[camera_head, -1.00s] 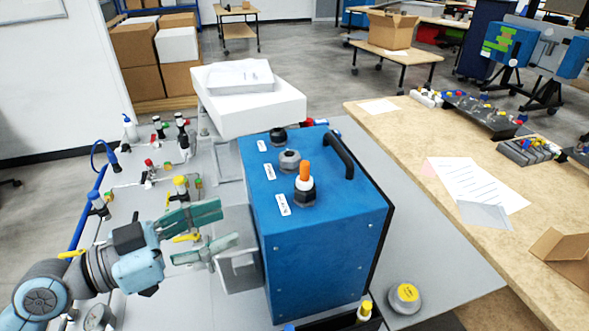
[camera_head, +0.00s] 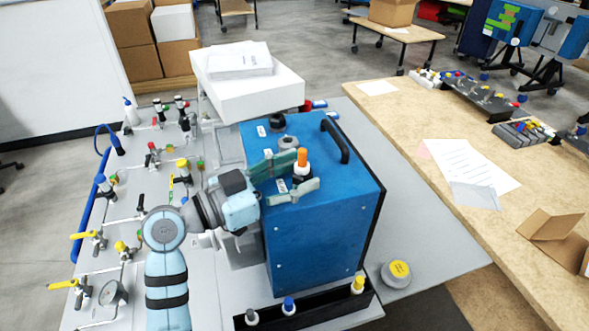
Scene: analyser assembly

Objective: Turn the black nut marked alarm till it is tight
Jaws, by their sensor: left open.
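A blue analyser box (camera_head: 318,222) stands on the grey bench, with several labelled fittings on its top. The front fitting is a black nut (camera_head: 302,179) with an orange-and-white piece (camera_head: 302,158) upright in it. The label texts are too small to read, so I cannot tell which is marked alarm. My left gripper (camera_head: 306,171) is open, its two green-grey fingers on either side of the front fitting, partly hiding the nut. I cannot tell whether they touch it. A grey fitting (camera_head: 287,142) and a black one (camera_head: 277,122) sit behind. My right gripper is not in view.
A black handle (camera_head: 335,140) rises from the box's right side. A white box (camera_head: 250,95) stands behind. Valves and pipes crowd the bench at left. A black tray (camera_head: 320,309) with several capped items lies in front, and a yellow-topped grey puck (camera_head: 396,273) at right.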

